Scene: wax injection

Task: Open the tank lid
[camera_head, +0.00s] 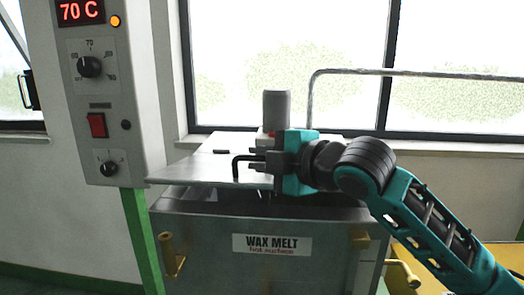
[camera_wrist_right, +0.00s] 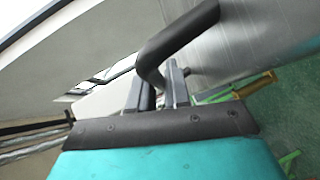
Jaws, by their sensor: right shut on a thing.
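The wax melt tank (camera_head: 200,240) stands in the middle of the head view, with a "WAX MELT hot surface" label on its front. Its flat silver lid (camera_head: 205,172) lies over the top, with a dark gap showing under its front edge. The black bar handle (camera_head: 237,166) stands on the lid. My right gripper (camera_head: 268,164) reaches in from the right and is shut on the handle. The wrist view shows the bent black handle (camera_wrist_right: 180,40) at the fingers (camera_wrist_right: 160,92), with the silver lid (camera_wrist_right: 255,40) beyond. My left gripper is in neither view.
A control box (camera_head: 95,100) with a "70 C" display and knobs hangs at the left on a green post (camera_head: 142,235). A grey cylinder (camera_head: 276,108) stands behind the gripper. A bent metal pipe (camera_head: 400,73) runs behind my arm. Yellow valves (camera_head: 172,258) stick out in front.

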